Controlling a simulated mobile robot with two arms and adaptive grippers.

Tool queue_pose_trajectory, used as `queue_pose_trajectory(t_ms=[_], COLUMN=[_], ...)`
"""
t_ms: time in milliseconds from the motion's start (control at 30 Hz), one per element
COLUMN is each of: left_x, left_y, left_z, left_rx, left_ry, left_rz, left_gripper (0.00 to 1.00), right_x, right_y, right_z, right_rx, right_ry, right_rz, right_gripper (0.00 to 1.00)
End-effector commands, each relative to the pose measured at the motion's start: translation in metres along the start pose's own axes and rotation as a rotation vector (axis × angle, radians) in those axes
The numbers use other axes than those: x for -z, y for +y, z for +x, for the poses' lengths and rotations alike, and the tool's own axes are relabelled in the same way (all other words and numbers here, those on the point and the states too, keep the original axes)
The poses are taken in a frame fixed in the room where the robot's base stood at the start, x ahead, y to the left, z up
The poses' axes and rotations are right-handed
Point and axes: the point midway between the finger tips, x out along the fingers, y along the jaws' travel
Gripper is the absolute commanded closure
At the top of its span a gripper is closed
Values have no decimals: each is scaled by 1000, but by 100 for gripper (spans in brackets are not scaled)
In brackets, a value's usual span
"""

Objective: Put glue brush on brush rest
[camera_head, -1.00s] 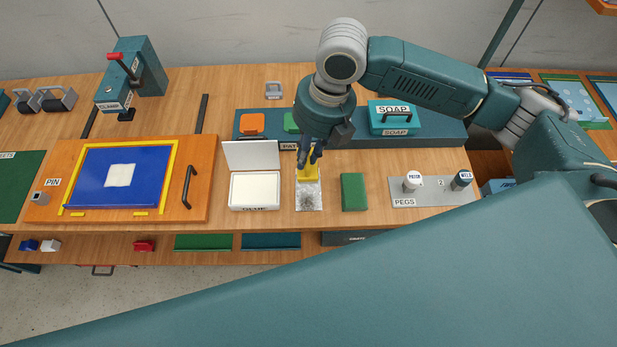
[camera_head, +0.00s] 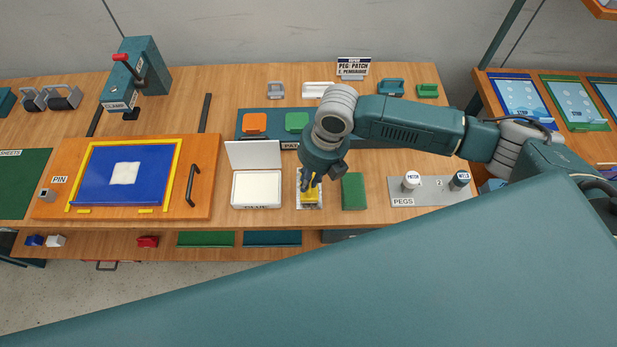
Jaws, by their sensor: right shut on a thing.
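My right gripper (camera_head: 309,182) points down over the front middle of the bench, shut on the yellow glue brush (camera_head: 310,195). The brush is low over a small grey speckled plate (camera_head: 309,207), which seems to be the brush rest. The brush hides most of the plate, and I cannot tell whether it touches it. A white glue box (camera_head: 256,189) with its lid raised stands just left of the plate. My left gripper is not in view.
A green block (camera_head: 353,191) lies just right of the plate. A grey pegs plate (camera_head: 432,191) with two pegs is farther right. A teal tray (camera_head: 254,139) with coloured pieces lies behind. A blue panel (camera_head: 100,186) on a wooden board is at left.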

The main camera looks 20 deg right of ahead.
Motion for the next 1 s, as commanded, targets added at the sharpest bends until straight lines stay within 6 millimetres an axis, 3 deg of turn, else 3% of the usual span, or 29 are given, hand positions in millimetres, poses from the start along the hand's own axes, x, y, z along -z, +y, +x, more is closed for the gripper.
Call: queue_pose_trajectory(t_ms=[133, 167, 233, 667, 1000], left_x=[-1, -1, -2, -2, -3], left_y=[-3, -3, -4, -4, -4], left_z=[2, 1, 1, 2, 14], left_rx=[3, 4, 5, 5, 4], left_ry=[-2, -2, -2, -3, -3], left_rz=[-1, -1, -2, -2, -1], left_gripper=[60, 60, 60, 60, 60], right_x=[0, 0, 0, -1, -2], right_y=[-1, -1, -1, 0, 0], right_z=[4, 3, 3, -7, -76], right_rx=[0, 0, 1, -2, -1], right_ry=[0, 0, 0, -2, -5], right_rz=[0, 0, 0, 0, -1], right_gripper=[100, 81, 67, 66, 66])
